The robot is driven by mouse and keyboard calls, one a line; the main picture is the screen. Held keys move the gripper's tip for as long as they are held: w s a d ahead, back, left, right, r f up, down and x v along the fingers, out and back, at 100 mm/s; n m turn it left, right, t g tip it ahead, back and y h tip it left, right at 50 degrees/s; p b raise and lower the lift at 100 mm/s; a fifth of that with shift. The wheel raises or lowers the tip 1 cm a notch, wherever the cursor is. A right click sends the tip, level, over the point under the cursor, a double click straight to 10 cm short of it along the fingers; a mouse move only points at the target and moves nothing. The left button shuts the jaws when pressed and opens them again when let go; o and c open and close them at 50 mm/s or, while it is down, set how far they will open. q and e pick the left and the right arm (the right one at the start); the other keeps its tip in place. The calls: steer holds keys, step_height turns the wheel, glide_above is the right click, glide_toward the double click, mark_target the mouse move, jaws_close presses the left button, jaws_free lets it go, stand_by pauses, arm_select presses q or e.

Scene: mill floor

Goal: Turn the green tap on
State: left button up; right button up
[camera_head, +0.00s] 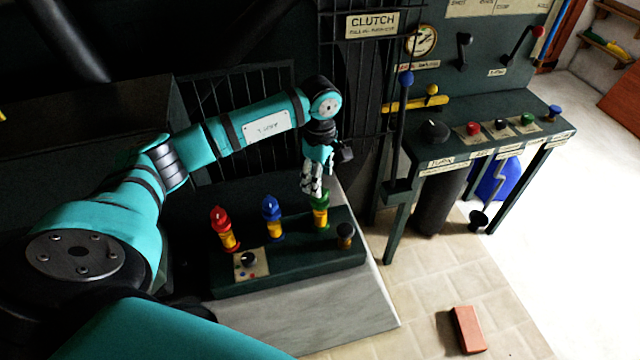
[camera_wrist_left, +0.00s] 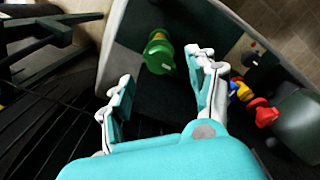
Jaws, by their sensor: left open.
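The green tap (camera_head: 320,199) is the rightmost of three taps on a dark green bench block, with a yellow body below its green top. My left gripper (camera_head: 312,180) is right above and slightly behind it in the head view, pointing down. In the left wrist view the green tap (camera_wrist_left: 159,54) lies beyond the fingertips, between and ahead of the two open fingers of my left gripper (camera_wrist_left: 160,75). The gripper looks empty, and no contact with the tap can be made out. My right gripper is not in view.
A blue tap (camera_head: 271,215) and a red tap (camera_head: 222,226) stand left of the green one. A dark knob (camera_head: 345,234) is close on its right. A control desk (camera_head: 470,120) with levers and buttons stands further right. A brick (camera_head: 468,329) lies on the floor.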

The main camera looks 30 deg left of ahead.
arm_select(q)
steer(key=shift+f+p, duration=0.4)
steer(key=shift+f, duration=1.9)
steer(key=shift+c, duration=0.2)
steer(key=c, duration=1.1)
